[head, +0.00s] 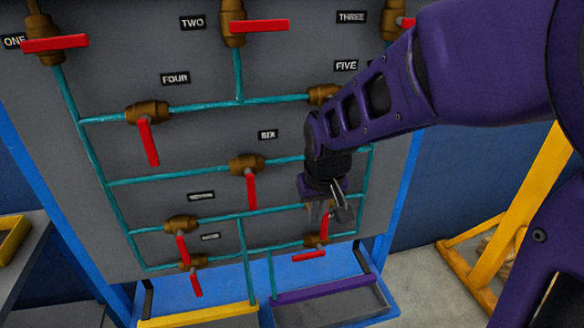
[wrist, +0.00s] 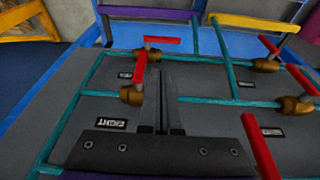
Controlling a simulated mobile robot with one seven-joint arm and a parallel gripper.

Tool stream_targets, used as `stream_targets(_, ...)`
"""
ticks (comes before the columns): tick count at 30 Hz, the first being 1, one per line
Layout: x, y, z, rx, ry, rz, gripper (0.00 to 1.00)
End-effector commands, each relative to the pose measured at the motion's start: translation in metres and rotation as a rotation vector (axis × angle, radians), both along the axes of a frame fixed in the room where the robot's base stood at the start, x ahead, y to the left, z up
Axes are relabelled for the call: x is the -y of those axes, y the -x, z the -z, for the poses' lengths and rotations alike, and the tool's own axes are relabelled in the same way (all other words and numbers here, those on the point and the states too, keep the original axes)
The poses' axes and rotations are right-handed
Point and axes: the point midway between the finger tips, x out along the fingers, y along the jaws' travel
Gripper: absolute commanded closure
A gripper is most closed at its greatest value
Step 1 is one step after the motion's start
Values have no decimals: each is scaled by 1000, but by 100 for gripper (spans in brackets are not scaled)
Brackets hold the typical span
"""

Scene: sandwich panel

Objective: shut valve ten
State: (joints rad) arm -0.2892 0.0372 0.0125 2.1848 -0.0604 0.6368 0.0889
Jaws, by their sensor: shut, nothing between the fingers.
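The lower-right valve, which I take for valve ten by its place, has a brass body (head: 318,239) and a red handle (head: 309,255) lying roughly along its teal pipe. In the wrist view its handle (wrist: 163,40) shows just beyond my fingertips, beside its brass body (wrist: 150,56). Its label (wrist: 125,75) is too small to read. My gripper (head: 332,212) is shut and empty, above this valve in the head view and over the panel near valve eight (wrist: 131,95). I cannot tell the gap to the panel. Valve eight's handle (wrist: 140,70) stands across its pipe, left of my fingers.
Other red-handled valves sit nearby, including valve six (head: 247,165) and the lower-left pair. The EIGHT label (wrist: 111,124) is readable. A purple-edged tray (head: 325,290) and a yellow-edged tray (head: 198,316) lie below. A yellow frame (head: 525,200) stands right.

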Motion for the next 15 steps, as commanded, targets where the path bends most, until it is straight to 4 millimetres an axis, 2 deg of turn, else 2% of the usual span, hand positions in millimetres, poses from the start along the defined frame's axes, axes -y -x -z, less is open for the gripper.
stream_targets(4,-10,0,1,-1,-23,-26,100)
stream_targets(8,-12,-3,14,-6,-23,-29,100)
stream_targets(15,-16,-16,67,-5,-22,-29,100)
